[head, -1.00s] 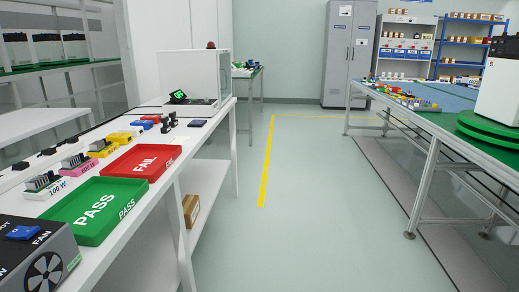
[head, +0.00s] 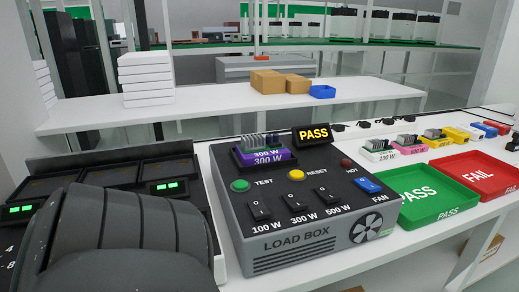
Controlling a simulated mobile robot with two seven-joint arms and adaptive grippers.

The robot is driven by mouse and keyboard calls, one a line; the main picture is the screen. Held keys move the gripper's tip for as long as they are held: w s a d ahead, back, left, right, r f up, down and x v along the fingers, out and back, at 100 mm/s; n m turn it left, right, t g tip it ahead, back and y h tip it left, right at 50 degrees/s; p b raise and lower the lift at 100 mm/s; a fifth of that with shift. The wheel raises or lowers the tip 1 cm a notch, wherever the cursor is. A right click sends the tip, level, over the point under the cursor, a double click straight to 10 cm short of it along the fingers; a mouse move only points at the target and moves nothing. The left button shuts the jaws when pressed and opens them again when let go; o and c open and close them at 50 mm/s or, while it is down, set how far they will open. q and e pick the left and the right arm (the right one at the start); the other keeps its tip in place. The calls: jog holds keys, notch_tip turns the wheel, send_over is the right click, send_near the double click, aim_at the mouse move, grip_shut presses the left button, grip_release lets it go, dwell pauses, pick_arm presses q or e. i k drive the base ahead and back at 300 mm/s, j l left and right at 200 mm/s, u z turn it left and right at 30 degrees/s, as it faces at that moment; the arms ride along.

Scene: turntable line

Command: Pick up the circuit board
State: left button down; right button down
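No thing is plainly a bare circuit board. A finned module (head: 265,155) with a purple 300 W label sits in the socket on top of the grey load box (head: 300,225). Similar finned modules stand in a row on the bench to the right, among them a white 100 W one (head: 378,152), a pink one (head: 408,147) and a yellow one (head: 434,138). Neither of my grippers shows in the head view. A large dark ribbed shape, probably part of my own arm, covers the lower left.
A display (head: 312,135) on the load box reads PASS. A green PASS tray (head: 432,195) and a red FAIL tray (head: 482,174) stand to its right. A dark unit (head: 110,178) with green displays is at left. A back table (head: 215,107) holds white boxes, cartons and a blue bin.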

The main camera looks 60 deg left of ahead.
aim_at(257, 149)
jog(key=l+u, duration=0.1)
jog(key=u, duration=1.3)
jog(key=j+u, duration=0.1)
jog(key=u, duration=0.35)
jog(key=l+z, duration=0.1)
jog(key=l, duration=0.15)
